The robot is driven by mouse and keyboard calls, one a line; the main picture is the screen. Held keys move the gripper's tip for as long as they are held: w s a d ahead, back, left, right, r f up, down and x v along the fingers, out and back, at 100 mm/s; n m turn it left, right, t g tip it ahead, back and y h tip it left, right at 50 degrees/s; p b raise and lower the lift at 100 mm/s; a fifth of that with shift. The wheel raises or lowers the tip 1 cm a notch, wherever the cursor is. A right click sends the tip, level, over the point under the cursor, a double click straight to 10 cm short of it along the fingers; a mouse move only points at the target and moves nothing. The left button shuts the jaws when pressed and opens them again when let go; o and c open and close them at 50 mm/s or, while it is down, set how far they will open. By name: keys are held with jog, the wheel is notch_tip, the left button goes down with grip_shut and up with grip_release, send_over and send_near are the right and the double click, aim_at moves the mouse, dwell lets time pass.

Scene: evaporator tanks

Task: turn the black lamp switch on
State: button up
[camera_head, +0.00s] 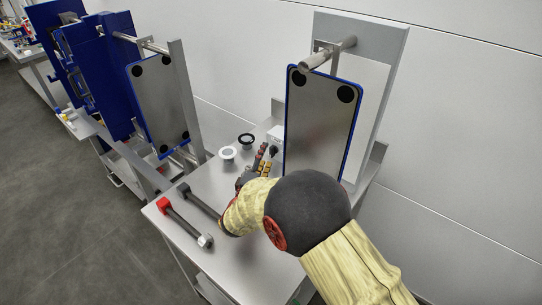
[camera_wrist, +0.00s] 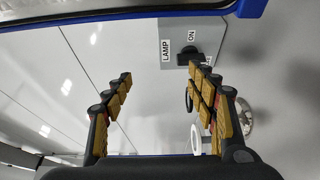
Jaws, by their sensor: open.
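The black lamp switch (camera_wrist: 187,54) is a knob on a light grey box (camera_wrist: 173,41) labelled LAMP and ON, at the top middle of the wrist view. In the head view the box (camera_head: 277,132) stands on the table behind my gripper, beside the large plate. My gripper (camera_wrist: 160,70) is open and empty. Its right finger tip lies just below the knob in the wrist view and partly overlaps it; I cannot tell whether they touch. The left finger tip is well left of the knob. My gripper (camera_head: 262,158) is partly hidden by my arm in the head view.
A blue-edged metal plate (camera_head: 318,122) stands close on the right of my gripper. A white ring (camera_head: 227,153) and a black ring (camera_head: 245,140) lie on the steel table (camera_head: 205,178). A red-ended tool (camera_head: 165,205) and a dark-ended tool (camera_head: 184,190) lie at the front left.

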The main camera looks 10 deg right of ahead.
jog(key=b, duration=0.2)
send_near(271, 154)
jog(key=shift+w+d, duration=0.2)
jog(key=shift+w, duration=0.35)
jog(key=x, duration=0.7)
jog(key=shift+w+d+r+p, duration=0.1)
jog(key=shift+w+p, duration=0.1)
jog(key=shift+p, duration=0.2)
jog(key=shift+c, duration=0.4)
jog(key=c, duration=1.1)
